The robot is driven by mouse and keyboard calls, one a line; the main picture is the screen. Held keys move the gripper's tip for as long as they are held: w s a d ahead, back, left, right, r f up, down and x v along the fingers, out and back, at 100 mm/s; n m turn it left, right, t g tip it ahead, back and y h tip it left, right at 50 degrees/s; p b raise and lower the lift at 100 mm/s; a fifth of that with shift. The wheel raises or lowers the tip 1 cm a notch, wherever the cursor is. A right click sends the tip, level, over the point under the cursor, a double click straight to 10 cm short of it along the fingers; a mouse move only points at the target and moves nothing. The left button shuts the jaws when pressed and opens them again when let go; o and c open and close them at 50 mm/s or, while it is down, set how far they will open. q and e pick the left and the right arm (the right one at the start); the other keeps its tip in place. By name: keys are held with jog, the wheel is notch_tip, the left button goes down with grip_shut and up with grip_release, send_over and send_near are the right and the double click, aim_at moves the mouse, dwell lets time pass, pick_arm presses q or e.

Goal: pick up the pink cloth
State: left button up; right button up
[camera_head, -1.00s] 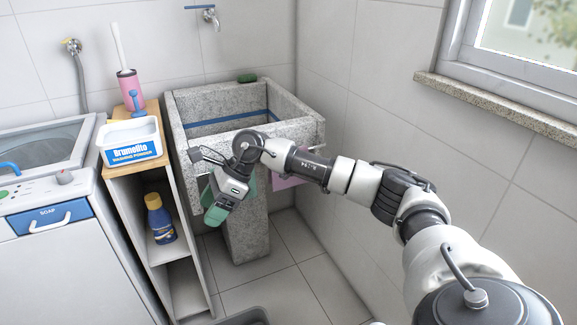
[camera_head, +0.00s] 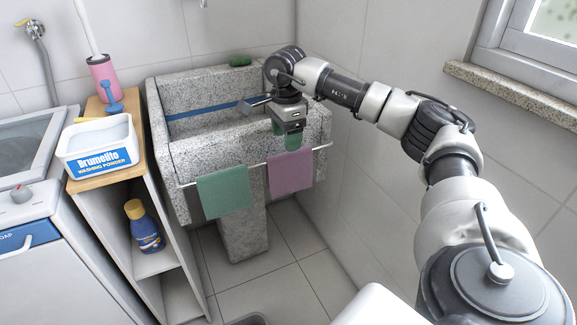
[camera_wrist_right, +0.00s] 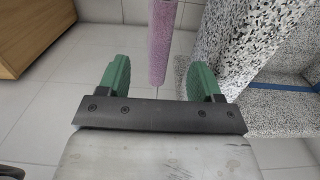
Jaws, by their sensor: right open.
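The pink cloth (camera_head: 291,172) hangs over a thin rail on the front of the stone sink. In the right wrist view the pink cloth (camera_wrist_right: 163,40) shows edge-on as a narrow strip, between the two fingers in the picture and beyond their tips. My right gripper (camera_head: 285,142) points down above the cloth, with its green fingers partly hidden by the gripper body. In the wrist view the right gripper (camera_wrist_right: 159,70) is open, its fingers wide apart and nothing held. My left gripper is not in view.
A green cloth (camera_head: 223,192) hangs on the same rail (camera_head: 325,146), left of the pink one. The stone sink (camera_head: 180,150) stands behind the rail. A wooden-topped shelf (camera_head: 140,165) with a washing powder tub (camera_head: 98,145) is at left. The tiled wall is close on the right.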

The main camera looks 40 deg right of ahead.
aim_at(289, 159)
notch_tip(289, 159, down, 2)
jog(key=shift+s+f, duration=0.15)
jog(key=shift+f, duration=0.05)
jog(key=f, duration=0.2)
jog(key=f+b, duration=0.1)
jog(key=f, duration=0.2)
jog(key=shift+d+f, duration=0.4)
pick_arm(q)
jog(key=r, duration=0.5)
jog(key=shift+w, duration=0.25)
pick_arm(e)
jog(key=shift+r, duration=0.1)
jog(key=c, duration=1)
jog(key=shift+r, duration=0.1)
